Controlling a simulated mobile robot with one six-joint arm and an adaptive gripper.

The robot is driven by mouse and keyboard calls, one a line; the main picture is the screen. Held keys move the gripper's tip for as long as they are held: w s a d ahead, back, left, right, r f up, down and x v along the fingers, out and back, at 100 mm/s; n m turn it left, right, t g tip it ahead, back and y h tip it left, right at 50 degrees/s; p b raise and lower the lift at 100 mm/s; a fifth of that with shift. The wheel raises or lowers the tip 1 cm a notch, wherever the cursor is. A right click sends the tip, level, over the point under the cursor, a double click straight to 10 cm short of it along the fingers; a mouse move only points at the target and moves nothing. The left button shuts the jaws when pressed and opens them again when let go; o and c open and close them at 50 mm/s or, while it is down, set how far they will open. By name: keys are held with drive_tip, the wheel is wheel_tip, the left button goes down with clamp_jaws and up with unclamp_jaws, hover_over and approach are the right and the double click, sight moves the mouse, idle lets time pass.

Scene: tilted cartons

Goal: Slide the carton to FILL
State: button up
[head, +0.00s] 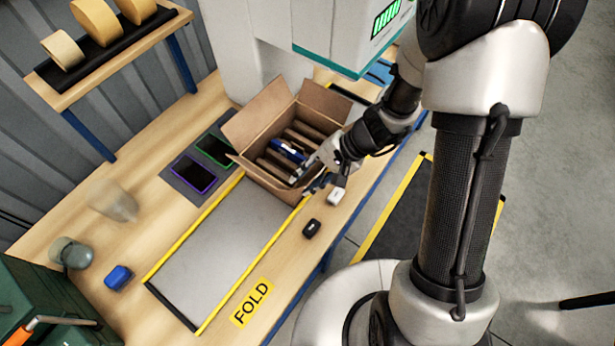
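An open cardboard carton (262,176) stands at the far end of the grey strip with yellow edges (215,250). Its flaps are spread. Brown upright pieces and a blue item (289,150) show inside. My gripper (314,183) is at the carton's near right side, its fingers by the right wall. I cannot tell whether it touches the carton or whether its fingers are open or shut. A yellow FOLD label (252,303) lies at the strip's near end. No FILL label can be read in this view.
A white small object (337,196) and a black one (312,228) lie along the bench's right edge. Two dark panels (195,173) lie left of the carton. A blue object (118,277) and a grey cup (71,253) stand at left. The strip before the carton is clear.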

drive_tip(key=shift+c, duration=0.2)
clamp_jaws()
idle(0.4)
